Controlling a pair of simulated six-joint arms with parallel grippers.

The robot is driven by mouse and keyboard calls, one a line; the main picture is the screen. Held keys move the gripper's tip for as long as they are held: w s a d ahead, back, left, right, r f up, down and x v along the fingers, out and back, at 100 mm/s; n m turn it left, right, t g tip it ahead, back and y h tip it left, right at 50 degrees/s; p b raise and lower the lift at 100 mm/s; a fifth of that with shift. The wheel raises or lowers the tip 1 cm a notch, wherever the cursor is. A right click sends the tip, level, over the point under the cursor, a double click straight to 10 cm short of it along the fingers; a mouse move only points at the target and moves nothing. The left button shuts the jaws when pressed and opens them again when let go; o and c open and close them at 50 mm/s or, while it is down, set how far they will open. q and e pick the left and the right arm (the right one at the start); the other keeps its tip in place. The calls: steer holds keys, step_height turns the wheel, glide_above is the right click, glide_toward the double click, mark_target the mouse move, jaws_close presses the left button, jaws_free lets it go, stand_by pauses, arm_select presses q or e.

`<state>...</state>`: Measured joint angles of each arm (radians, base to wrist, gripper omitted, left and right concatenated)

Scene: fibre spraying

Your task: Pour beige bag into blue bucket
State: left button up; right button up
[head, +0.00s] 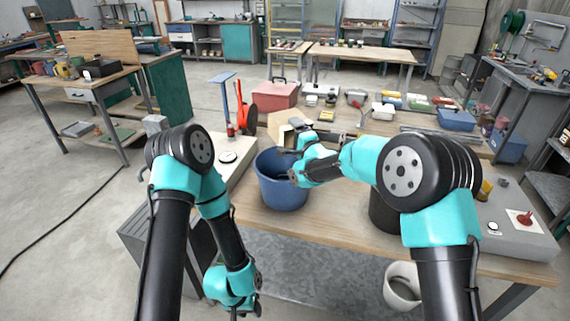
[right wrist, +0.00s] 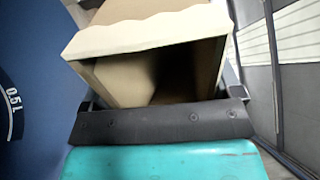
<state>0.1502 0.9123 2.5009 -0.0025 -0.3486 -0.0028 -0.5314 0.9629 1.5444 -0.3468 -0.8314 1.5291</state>
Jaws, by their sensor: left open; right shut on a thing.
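The blue bucket (head: 281,192) stands upright near the front edge of the wooden table, left of centre. A volume mark shows on its blue wall (right wrist: 28,95) in the right wrist view. My right gripper (head: 296,136) is shut on the beige bag (head: 277,123), by the bucket's far rim and partly hidden by my right arm. In the right wrist view the beige bag (right wrist: 145,35) has a jagged open top edge and a dark hollow inside. I cannot see any contents. My left gripper (head: 243,309) is open and empty, low in front of the table.
A dark container (head: 384,212) stands right of the bucket, partly behind my right arm. A scale (head: 229,156) lies left of it. A red toolbox (head: 273,94) and several small items line the table's back. A white bucket (head: 402,287) is below the table.

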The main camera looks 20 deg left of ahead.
steer(key=shift+s+d+r+t+y, duration=0.2)
steer(key=shift+r+t+y, duration=0.2)
steer(key=shift+r, duration=0.2)
steer(key=shift+s+d+r+t+y, duration=0.15)
steer(key=shift+r+t+y, duration=0.25)
steer(key=shift+r, duration=0.15)
steer(key=shift+s+d+r+t+y, duration=0.2)
steer(key=shift+r+t+y, duration=0.2)
steer(key=shift+r, duration=0.2)
stand_by(1.0)
steer(key=shift+s+d+r+t+y, duration=0.15)
steer(key=shift+r+t+y, duration=0.25)
steer(key=shift+r, duration=0.55)
steer(key=shift+s+d+r+t+y, duration=0.15)
steer(key=shift+r+t+y, duration=0.25)
steer(key=shift+r, duration=0.55)
steer(key=f, duration=0.1)
steer(key=f+g+h, duration=0.1)
steer(key=f, duration=0.1)
steer(key=w+f+g+h, duration=0.1)
steer(key=shift+a+f, duration=0.2)
steer(key=shift+a, duration=0.2)
steer(key=shift+w+a+f+g+h, duration=0.1)
steer(key=shift+a+f+g+h, duration=0.05)
steer(key=shift+f+g+h, duration=0.3)
steer(key=shift+w+a+f+g+h, duration=0.15)
steer(key=shift+f+g+h, duration=0.1)
steer(key=shift+f, duration=0.3)
